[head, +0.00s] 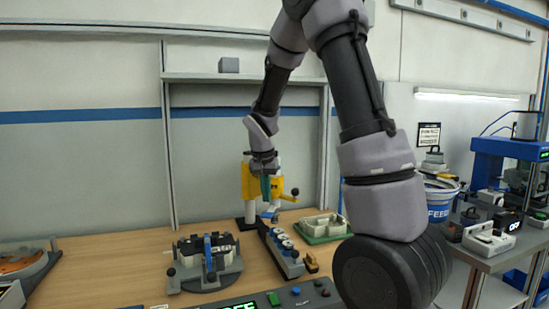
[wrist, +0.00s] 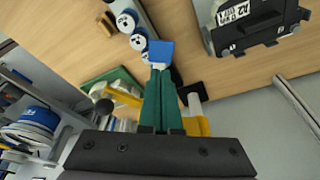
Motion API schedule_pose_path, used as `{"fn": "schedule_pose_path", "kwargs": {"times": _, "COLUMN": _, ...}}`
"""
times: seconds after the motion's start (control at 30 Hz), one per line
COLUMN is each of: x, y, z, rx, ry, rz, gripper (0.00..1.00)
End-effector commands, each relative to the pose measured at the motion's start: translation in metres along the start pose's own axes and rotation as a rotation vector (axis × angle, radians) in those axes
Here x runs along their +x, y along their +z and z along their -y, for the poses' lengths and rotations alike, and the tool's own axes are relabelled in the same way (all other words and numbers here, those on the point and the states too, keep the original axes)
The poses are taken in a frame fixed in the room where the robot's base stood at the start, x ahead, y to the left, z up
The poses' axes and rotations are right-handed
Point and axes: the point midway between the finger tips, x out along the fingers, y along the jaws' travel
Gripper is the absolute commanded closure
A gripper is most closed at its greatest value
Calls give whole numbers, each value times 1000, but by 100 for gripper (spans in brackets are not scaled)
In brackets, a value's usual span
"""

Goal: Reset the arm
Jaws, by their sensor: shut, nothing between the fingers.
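My arm reaches down from the top of the head view over the wooden bench (head: 125,265). My gripper (head: 267,196) is in front of the yellow press-like device (head: 248,182) at the back of the bench. In the wrist view my gripper (wrist: 160,75) shows two green fingers close together, shut and empty. A blue block (wrist: 161,50) shows just past the fingertips; I cannot tell whether they touch it. The yellow device (wrist: 198,124) is partly hidden behind the fingers in the wrist view.
A dark rack with several white-and-blue round parts (head: 282,248) stands below my gripper. A dark fixture (head: 205,262) is left of it, a green tray (head: 322,228) right. A blue-and-white FEED bucket (head: 440,195) and a side table (head: 485,255) stand further right. The bench's left middle is clear.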

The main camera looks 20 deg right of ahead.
Motion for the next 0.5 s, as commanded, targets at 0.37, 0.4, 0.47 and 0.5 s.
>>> {"fn": "schedule_pose_path", "kwargs": {"times": 0.37, "x": -24, "y": 3, "z": -8, "rx": 5, "ry": -39, "rz": -2, "gripper": 100}}
{"fn": "schedule_pose_path", "kwargs": {"times": 0.4, "x": -36, "y": 6, "z": -13, "rx": 6, "ry": -59, "rz": -4, "gripper": 100}}
{"fn": "schedule_pose_path", "kwargs": {"times": 0.47, "x": -57, "y": 11, "z": -22, "rx": 6, "ry": -94, "rz": -7, "gripper": 100}}
{"fn": "schedule_pose_path", "kwargs": {"times": 0.5, "x": -73, "y": 15, "z": -29, "rx": 4, "ry": -121, "rz": -11, "gripper": 100}}
